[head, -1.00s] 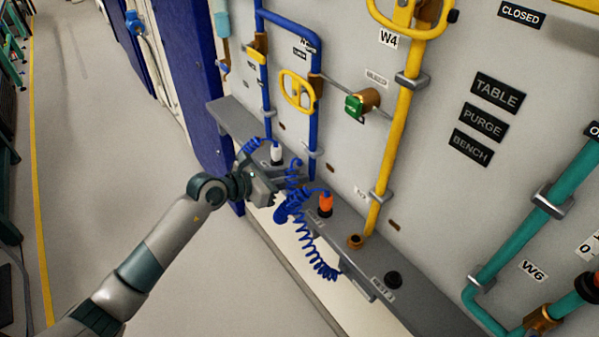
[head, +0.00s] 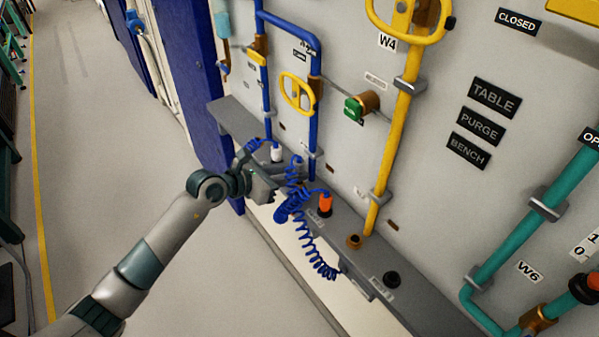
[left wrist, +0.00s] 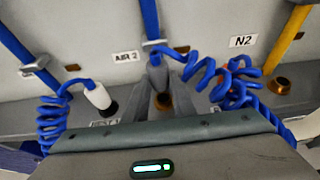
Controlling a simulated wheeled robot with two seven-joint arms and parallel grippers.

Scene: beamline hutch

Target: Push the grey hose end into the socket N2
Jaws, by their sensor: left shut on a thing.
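My left gripper (head: 276,185) is shut on the grey hose end (left wrist: 157,74), above the grey shelf along the wall. A coiled blue hose (head: 318,256) runs from it. In the left wrist view the hose end stands between my fingers (left wrist: 158,98). A brass-coloured spot shows below it; I cannot tell whether this is its tip or a socket. The N2 label (left wrist: 243,41) is on the wall, right of the hose end. A brass socket (left wrist: 280,85) lies below and right of that label; it also shows in the head view (head: 354,242). My right gripper is not in view.
A white hose end (head: 277,153) stands left of my gripper and an orange one (head: 326,204) right of it, both with blue hoses. A black socket (head: 392,279) is farther right on the shelf (head: 234,118). Blue pipes (head: 314,120) and a yellow pipe (head: 387,150) rise behind.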

